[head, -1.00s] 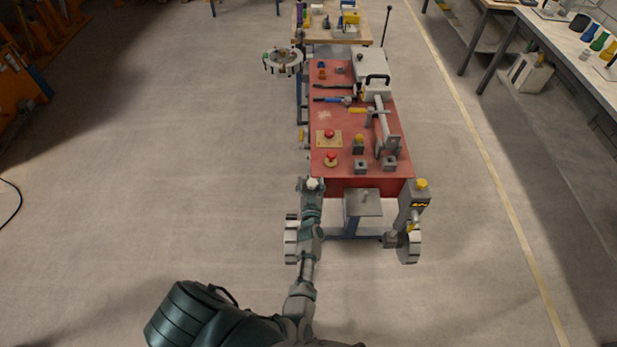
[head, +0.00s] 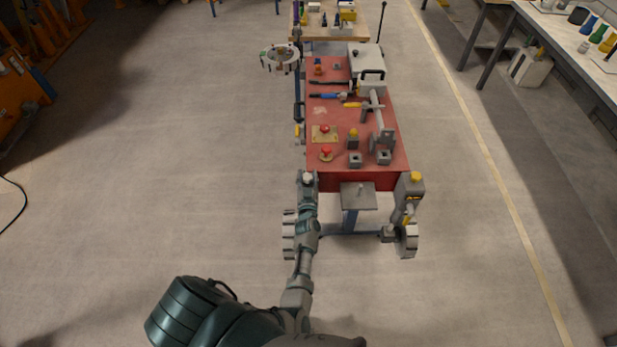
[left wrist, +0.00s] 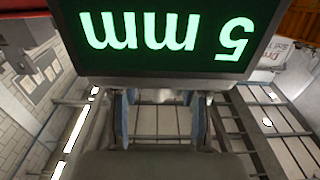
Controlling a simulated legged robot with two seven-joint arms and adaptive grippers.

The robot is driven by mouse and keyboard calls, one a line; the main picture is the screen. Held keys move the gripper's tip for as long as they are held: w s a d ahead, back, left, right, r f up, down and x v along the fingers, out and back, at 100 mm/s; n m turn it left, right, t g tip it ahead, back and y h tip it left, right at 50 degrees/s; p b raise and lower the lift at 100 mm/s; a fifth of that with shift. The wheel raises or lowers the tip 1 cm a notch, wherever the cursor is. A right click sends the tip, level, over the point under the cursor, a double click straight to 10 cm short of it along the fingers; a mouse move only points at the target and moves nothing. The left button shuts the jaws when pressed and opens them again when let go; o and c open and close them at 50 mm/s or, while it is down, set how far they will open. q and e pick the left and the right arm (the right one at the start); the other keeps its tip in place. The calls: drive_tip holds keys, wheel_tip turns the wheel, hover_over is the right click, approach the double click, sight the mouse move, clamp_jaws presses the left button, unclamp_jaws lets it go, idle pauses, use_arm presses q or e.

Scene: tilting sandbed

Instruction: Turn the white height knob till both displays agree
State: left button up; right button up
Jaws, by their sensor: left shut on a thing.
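The white knob (head: 307,178) shows at the front left corner of the red bench, at the tip of my left arm. My left gripper (head: 307,186) is shut on it; the fingers are hard to make out in the head view. In the left wrist view a dark display (left wrist: 170,38) with green digits reads 5 mm upside down, just beyond the gripper fingers (left wrist: 158,112). On the grey right post a small dark display (head: 410,198) shows amber marks, too small to read. My right gripper is not in view.
The right post has a yellow knob (head: 416,177) on top and a grey wheel (head: 407,241) low down. The red bench (head: 350,178) holds red buttons, tools and grey blocks. A grey plate (head: 358,197) juts from its front.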

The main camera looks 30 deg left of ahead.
sight(308, 183)
use_arm(q)
drive_tip(key=shift+s+d+f, duration=0.1)
drive_tip(key=shift+d+f, duration=0.05)
drive_tip(key=shift+f, duration=0.35)
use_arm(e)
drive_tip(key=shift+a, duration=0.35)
use_arm(q)
drive_tip(key=shift+s+f, duration=0.1)
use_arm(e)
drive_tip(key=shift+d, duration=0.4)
use_arm(q)
drive_tip(key=o, duration=1.1)
drive_tip(key=shift+o, duration=0.2)
drive_tip(key=shift+r, duration=0.3)
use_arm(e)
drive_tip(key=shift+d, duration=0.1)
use_arm(q)
drive_tip(key=v, duration=0.7)
drive_tip(key=shift+s+d+f, duration=0.1)
